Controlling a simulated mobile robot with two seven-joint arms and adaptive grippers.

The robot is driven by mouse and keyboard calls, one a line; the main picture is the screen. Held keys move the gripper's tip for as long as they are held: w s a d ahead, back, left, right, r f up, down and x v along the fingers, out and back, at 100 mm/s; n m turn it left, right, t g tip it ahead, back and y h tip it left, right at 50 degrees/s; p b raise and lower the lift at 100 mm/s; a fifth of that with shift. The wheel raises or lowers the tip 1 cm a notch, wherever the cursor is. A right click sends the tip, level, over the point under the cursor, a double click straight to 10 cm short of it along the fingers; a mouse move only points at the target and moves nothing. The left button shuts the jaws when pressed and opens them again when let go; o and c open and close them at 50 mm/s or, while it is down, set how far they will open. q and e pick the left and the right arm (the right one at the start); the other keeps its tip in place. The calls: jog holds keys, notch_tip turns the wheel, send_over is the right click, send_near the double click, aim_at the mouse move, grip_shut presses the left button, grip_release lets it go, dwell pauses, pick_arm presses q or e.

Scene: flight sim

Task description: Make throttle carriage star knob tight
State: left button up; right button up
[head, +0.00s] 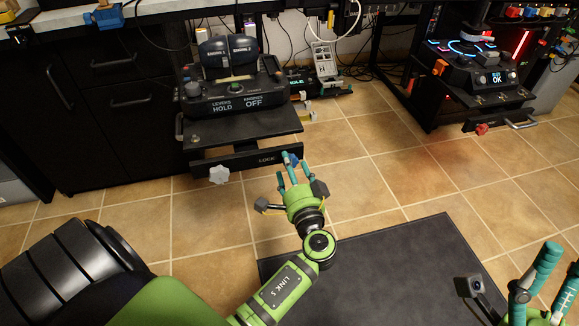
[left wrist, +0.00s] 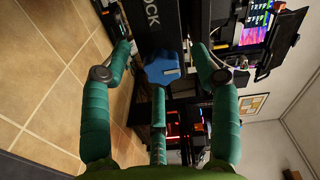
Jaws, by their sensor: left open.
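The throttle unit (head: 232,100) with its levers stands on a dark sliding carriage (head: 240,128) under the desk. A blue star knob (head: 293,159) is at the right end of the carriage's front bar, beside the word LOCK. In the left wrist view the blue star knob (left wrist: 163,70) sits between the spread teal fingers, with gaps at both sides. My left gripper (head: 290,168) is open in front of it; its fingers partly hide the knob in the head view. My right gripper (head: 540,280) is at the lower right corner, partly cut off.
A pale star knob (head: 219,175) is at the bar's left end. Black cabinets (head: 110,100) stand to the left. Another console (head: 480,75) with a red knob (head: 482,129) stands at the right. Tiled floor (head: 390,160) and a dark mat (head: 400,270) are clear in front.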

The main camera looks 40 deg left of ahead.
pick_arm(q)
jog(key=v, duration=1.1)
jog(key=shift+s, duration=0.15)
